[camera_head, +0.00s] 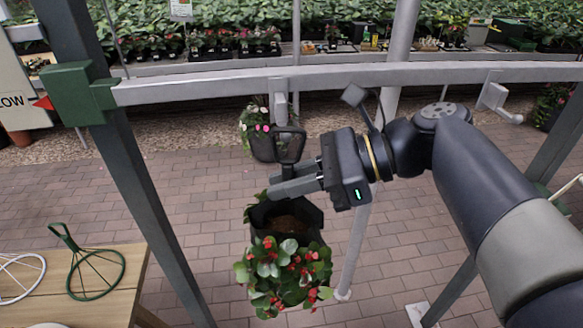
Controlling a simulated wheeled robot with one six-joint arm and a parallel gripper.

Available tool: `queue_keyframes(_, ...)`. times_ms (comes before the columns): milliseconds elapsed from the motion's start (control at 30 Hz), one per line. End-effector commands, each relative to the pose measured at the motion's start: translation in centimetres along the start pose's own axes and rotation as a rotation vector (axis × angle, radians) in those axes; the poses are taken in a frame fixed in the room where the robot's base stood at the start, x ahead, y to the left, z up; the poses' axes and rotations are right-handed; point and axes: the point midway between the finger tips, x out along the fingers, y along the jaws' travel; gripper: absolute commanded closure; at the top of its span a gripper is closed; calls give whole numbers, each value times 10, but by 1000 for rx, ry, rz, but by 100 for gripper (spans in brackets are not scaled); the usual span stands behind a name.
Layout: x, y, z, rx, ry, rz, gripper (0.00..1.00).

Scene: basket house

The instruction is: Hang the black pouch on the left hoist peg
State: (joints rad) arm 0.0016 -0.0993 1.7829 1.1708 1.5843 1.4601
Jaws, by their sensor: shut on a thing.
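The black pouch (262,216) hangs below my gripper in the head view, with brown soil in its mouth and green leaves and red flowers at its front. A black loop (301,148) stands up above the fingers and seems to belong to the pouch. My gripper (273,183) reaches in from the right and is shut on the pouch's upper part; the fingers hide the exact grip. The left hoist peg (278,100) hangs from the pale rail, just above the loop in the picture. I cannot tell whether the loop is around the peg.
The pale rail (190,89) crosses the view, with another peg (493,95) at right. A dark post (145,195) stands left. A wooden table (115,265) with a green wire stand (97,292) is lower left. Brick floor lies open behind.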

Motion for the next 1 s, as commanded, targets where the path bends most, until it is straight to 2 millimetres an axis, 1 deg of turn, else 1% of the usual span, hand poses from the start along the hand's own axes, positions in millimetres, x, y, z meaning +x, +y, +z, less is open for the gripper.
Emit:
queue_keyframes(33,-1,-3,4,-1,-3,0,100)
queue_keyframes(500,3,-25,6,-3,-3,-1,100)
queue_keyframes(1000,4,-28,5,-3,-3,-2,100)
